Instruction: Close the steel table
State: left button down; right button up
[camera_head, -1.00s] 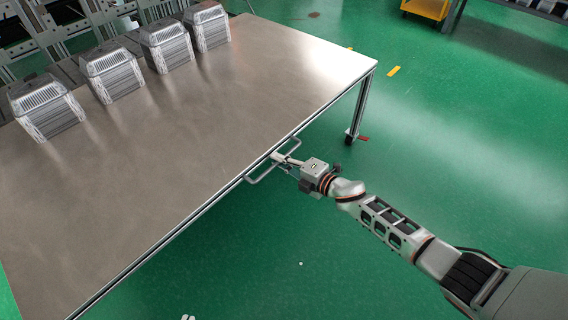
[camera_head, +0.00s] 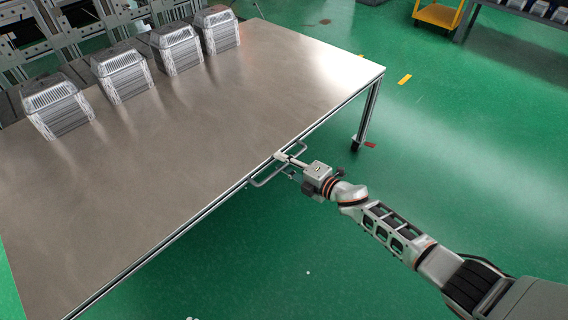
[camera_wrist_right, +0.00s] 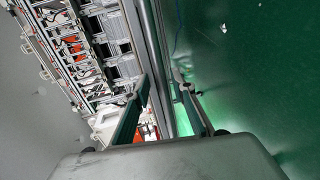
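The steel table (camera_head: 190,165) has a broad bare metal top and fills the left and middle of the head view. A thin bar handle (camera_head: 262,184) sticks out from its near long edge. My right gripper (camera_head: 284,157) is at this handle, its fingers reaching over the bar close to the table edge. In the right wrist view my right gripper (camera_wrist_right: 162,85) has its two fingers apart, with a long metal rail (camera_wrist_right: 155,50) passing between and beyond them. I cannot tell whether the fingers touch the handle. My left gripper is not in view.
Several grey ribbed boxes (camera_head: 122,76) stand along the table's far side. Racks (camera_head: 75,25) stand behind. A table leg with a caster (camera_head: 366,115) is at the right corner. A yellow cart (camera_head: 438,15) is at the back right. The green floor (camera_head: 460,150) right of the table is clear.

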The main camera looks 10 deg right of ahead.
jog(key=shift+f, duration=0.1)
jog(key=shift+s+d, duration=0.45)
jog(key=v, duration=1.1)
jog(key=shift+a+r, duration=0.2)
